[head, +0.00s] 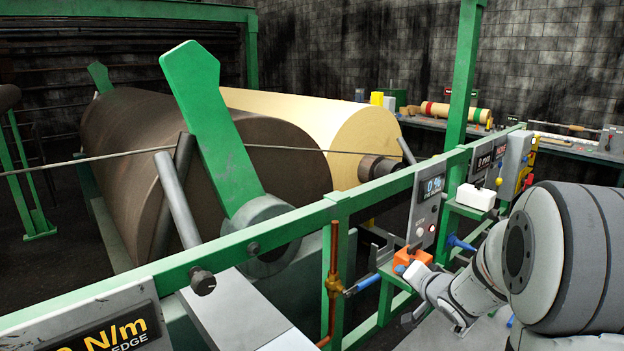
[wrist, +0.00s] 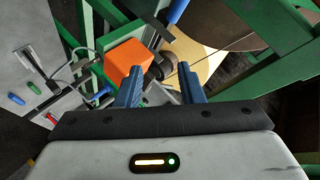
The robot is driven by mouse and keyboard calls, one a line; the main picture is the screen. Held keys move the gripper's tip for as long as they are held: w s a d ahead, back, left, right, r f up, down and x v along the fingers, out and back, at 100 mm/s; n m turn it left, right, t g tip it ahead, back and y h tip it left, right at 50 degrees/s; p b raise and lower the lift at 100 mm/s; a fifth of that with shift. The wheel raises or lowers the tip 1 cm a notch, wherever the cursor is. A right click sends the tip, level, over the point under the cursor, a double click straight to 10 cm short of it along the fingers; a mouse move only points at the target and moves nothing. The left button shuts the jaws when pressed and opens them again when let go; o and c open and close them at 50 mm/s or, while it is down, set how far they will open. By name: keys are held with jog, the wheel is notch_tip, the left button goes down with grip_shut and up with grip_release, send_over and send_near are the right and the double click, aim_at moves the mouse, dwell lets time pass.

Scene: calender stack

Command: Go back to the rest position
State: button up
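My gripper (wrist: 160,69) shows in the wrist view with its two blue fingers spread apart and nothing between them. An orange block (wrist: 124,62) on a green mount lies just beyond the left finger; I cannot tell whether they touch. In the head view my arm reaches in from the right, low beside the green rail, with its wrist end close to the orange block (head: 412,262). The fingers are not clearly visible there.
A green rail (head: 330,211) crosses in front of the dark roll (head: 140,160) and cream roll (head: 335,125). A grey display panel (head: 426,206), a white box (head: 475,197) and a copper pipe (head: 333,265) with a blue handle (head: 366,283) are near my arm.

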jog(key=s+a+n+g+b, duration=0.1)
jog(key=s+a+n+g, duration=0.1)
jog(key=s, duration=0.8)
jog(key=s+a+n+g+h+b, duration=0.1)
jog(key=s+a+n+g, duration=0.2)
jog(key=s, duration=0.7)
jog(key=s+a+n+g+h+b, duration=0.1)
jog(key=s+a+n+g+b, duration=0.1)
jog(key=s, duration=0.8)
jog(key=shift+a+f+n+g, duration=0.4)
jog(key=shift+a+g, duration=0.3)
jog(key=shift+g, duration=0.4)
